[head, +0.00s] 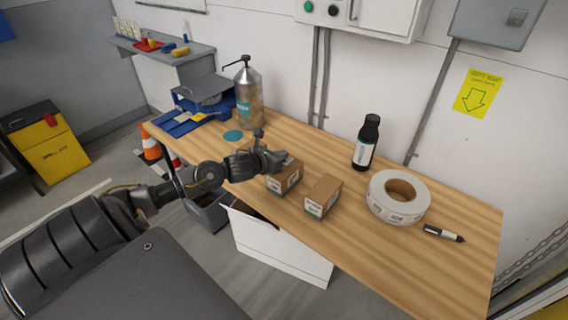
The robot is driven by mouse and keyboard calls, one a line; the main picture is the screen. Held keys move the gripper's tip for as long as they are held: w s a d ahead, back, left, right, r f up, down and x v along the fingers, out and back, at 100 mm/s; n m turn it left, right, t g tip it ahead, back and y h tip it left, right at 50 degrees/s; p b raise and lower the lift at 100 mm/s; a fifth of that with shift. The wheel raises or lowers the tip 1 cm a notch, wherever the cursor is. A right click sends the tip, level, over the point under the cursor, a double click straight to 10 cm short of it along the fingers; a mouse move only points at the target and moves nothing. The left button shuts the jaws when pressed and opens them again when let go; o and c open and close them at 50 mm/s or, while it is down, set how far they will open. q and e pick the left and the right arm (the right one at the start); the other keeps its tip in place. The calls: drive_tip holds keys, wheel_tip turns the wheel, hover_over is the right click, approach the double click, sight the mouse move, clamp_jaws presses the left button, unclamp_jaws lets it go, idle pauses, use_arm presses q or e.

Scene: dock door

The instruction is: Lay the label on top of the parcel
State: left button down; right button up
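Two small brown cardboard parcels with printed white side labels stand on the wooden bench: one (286,179) at the middle and one (323,196) just right of it. My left gripper (275,158) is over the back left of the first parcel and hides part of its top. A small pale patch (288,160) shows at the fingertips; it may be the label, but it is too small to be sure. I cannot tell whether the fingers are shut on it or whether it touches the parcel. My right gripper is not in view.
On the bench (440,275) are a large white label roll (398,197), a black bottle (366,142), a marker (444,233), a metal pump bottle (248,97), a teal disc (233,136) and a blue tray (180,125). The front right of the bench is clear.

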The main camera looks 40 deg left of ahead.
use_arm(q)
drive_tip(key=shift+w+f, duration=0.25)
drive_tip(key=shift+f, duration=0.1)
drive_tip(key=shift+w+d+f+p, duration=0.1)
drive_tip(key=shift+w+f+p, duration=0.1)
drive_tip(key=shift+f, duration=0.6)
drive_tip(key=shift+w+d+f+p, duration=0.1)
drive_tip(key=shift+f+p, duration=0.1)
drive_tip(key=shift+f, duration=0.55)
drive_tip(key=shift+s+f, duration=0.1)
drive_tip(key=shift+f, duration=0.15)
drive_tip(key=shift+f, duration=0.15)
drive_tip(key=c, duration=1.7)
unclamp_jaws()
